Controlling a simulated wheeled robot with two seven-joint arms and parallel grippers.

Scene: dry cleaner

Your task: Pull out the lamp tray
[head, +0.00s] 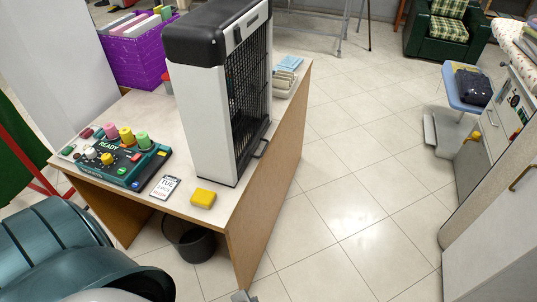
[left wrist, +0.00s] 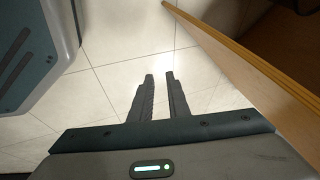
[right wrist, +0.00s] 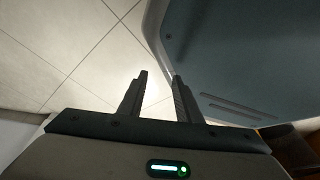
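A tall black-and-white unit (head: 204,115) with a black mesh grille (head: 248,85) stands upright on the table in the head view. A small dark handle (head: 261,150) sticks out low on its grille side; it looks like the handle of the lamp tray. The tray itself is not clearly visible. My left gripper (left wrist: 160,76) is empty over the floor, its fingers a small gap apart, beside a wooden panel edge. My right gripper (right wrist: 160,75) is open and empty over the floor, close to a grey-blue surface. Neither gripper touches the unit.
The table (head: 268,190) also holds a control panel with coloured spools (head: 118,155), a TUE card (head: 166,187), a yellow block (head: 203,198) and a purple crate (head: 135,55). A dark bin (head: 195,243) stands underneath. The tiled floor (head: 345,190) right of the table is clear.

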